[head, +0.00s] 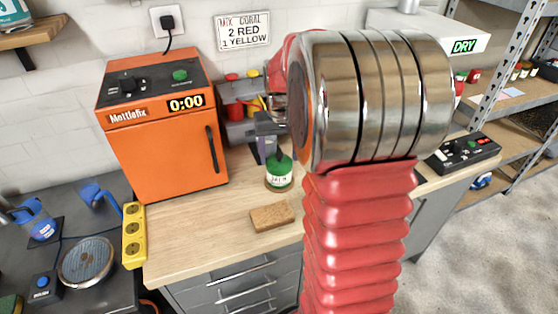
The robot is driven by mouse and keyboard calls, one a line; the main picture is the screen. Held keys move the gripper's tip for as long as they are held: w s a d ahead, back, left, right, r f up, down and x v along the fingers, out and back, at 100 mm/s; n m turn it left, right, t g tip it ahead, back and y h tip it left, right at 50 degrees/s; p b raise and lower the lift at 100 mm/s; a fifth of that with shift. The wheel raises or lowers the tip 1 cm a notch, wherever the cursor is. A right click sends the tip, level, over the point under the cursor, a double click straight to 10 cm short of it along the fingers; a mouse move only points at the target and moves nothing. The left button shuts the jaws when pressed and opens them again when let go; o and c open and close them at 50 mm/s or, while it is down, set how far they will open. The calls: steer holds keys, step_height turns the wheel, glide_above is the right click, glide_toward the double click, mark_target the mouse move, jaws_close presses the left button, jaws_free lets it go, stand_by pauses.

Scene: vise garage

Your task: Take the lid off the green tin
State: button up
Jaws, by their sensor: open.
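The green tin (279,178) stands upright on the wooden workbench top, with a pale label on its front. Its green lid (279,161) sits on top of it. My gripper (273,153) is above and around the top of the tin, with its dark fingers pointing down. The gripper is open, with one finger in front of or beside the lid. I cannot tell whether a finger touches the lid. Part of the gripper is hidden behind my thick metal and red arm.
A brown block (272,217) lies on the bench in front of the tin. An orange oven (165,130) stands to the left, and a yellow socket strip (134,236) lies at the bench's left edge. A black control box (463,153) is at the right. Bare bench lies left of the block.

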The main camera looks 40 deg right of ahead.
steer(key=shift+c, duration=0.5)
steer(key=shift+s+f, duration=0.1)
steer(key=c, duration=1.1)
